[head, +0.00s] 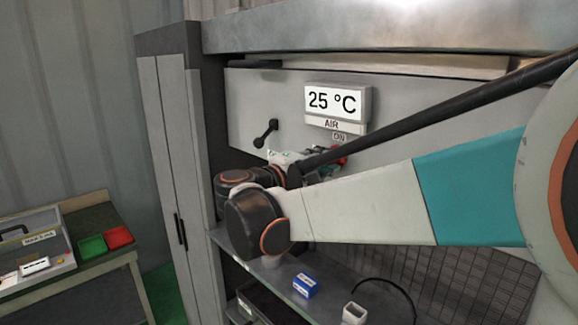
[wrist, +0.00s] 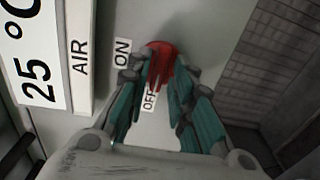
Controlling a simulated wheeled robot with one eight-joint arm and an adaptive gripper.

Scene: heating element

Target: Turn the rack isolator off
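The rack isolator is a red rotary knob (wrist: 160,58) on the grey panel, with an ON label (wrist: 122,52) on its left and an OFF label (wrist: 149,99) below it in the wrist view. My gripper (wrist: 166,80) reaches to the knob, with its teal fingers on both sides of the red handle. The fingers partly cover the handle, and I cannot tell whether they press on it or which way it points. In the head view, a bit of red knob (head: 343,160) shows behind my gripper (head: 318,160), mostly hidden by my arm.
A 25 °C display (head: 337,102) with an AIR label sits just above the knob. A black handle (head: 266,132) is on the panel to the left. Below, a shelf holds a blue box (head: 305,285). A side table (head: 85,262) stands left.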

